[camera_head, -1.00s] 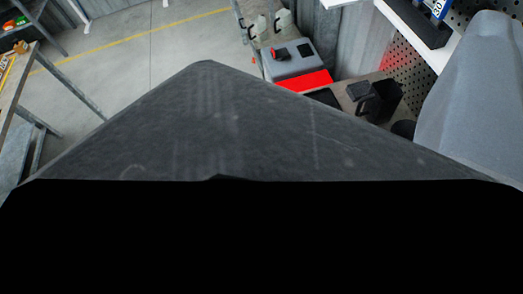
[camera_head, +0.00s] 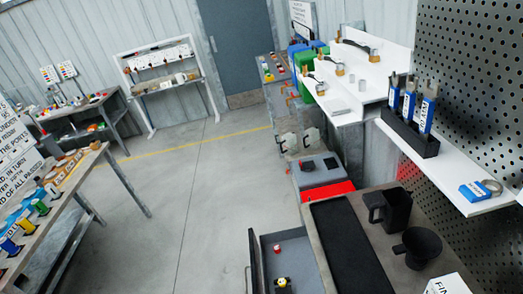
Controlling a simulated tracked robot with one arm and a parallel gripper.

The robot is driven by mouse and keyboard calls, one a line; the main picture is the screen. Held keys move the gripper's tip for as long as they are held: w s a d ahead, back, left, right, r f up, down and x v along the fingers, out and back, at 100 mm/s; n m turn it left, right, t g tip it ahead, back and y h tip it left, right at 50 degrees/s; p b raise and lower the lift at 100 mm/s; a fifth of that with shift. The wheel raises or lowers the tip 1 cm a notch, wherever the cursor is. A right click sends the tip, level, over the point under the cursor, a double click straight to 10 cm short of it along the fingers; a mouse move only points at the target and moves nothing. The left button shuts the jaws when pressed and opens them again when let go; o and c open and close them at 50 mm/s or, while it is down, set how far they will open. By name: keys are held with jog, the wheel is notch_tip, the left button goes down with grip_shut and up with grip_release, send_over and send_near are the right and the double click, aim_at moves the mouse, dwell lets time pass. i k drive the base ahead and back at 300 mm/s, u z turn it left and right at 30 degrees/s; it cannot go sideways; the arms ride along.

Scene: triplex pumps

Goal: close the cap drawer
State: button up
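An open drawer (camera_head: 287,247) sticks out to the left from under a workbench (camera_head: 368,205) at the bottom middle of the view. Its dark front panel (camera_head: 256,262) stands apart from the bench, with a handle (camera_head: 246,281) on the outer side. A small yellow, red and black item (camera_head: 282,282) lies inside on the grey floor of the drawer; I cannot tell if it is a cap. The near end of the drawer is cut off by the picture edge. My gripper is not in view.
A black mat (camera_head: 345,245), a black jug-like container (camera_head: 391,208) and a black cup (camera_head: 418,247) sit on the workbench. A white shelf (camera_head: 455,180) is above right. A table (camera_head: 60,190) stands at left. The floor (camera_head: 195,205) between is clear.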

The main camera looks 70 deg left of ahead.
aim_at(296, 263)
jog(key=u, duration=0.1)
jog(key=k, duration=1)
jog(key=u, duration=1.3)
jog(key=i, duration=0.5)
jog(key=z, duration=0.1)
